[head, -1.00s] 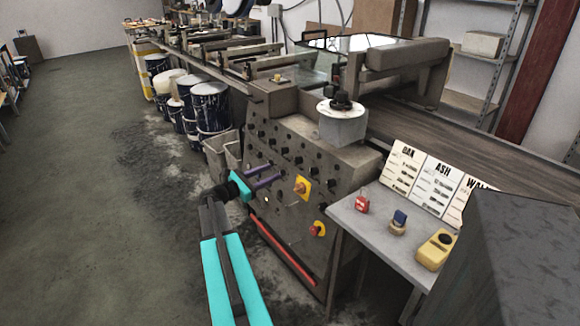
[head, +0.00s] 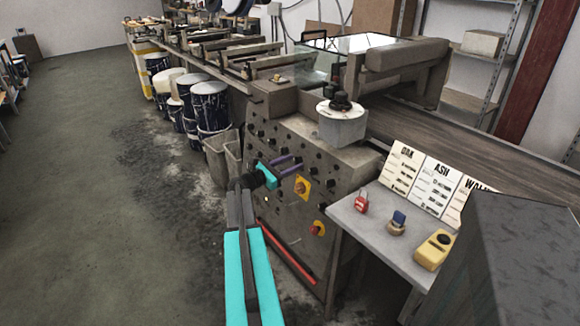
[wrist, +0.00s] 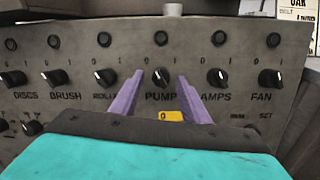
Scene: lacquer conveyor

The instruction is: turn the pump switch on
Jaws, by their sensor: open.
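The pump switch (wrist: 161,78) is a black rotary knob above the label PUMP in the wrist view. Its pale mark seems to point up and slightly left, towards the 0 side. My gripper (wrist: 160,74) is open, with one purple finger on each side of the knob in that view. I cannot tell whether the fingertips touch it or the panel. In the head view my gripper (head: 299,162) reaches the control panel's (head: 270,212) face from the left; the pump knob is hard to single out there.
Neighbouring knobs sit close by: the one left of PUMP (wrist: 105,77), AMPS (wrist: 217,77) and FAN (wrist: 270,79). A yellow plate with a knob (head: 302,188) and a red button (head: 318,229) are lower down. A side table (head: 380,226) stands to the right.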

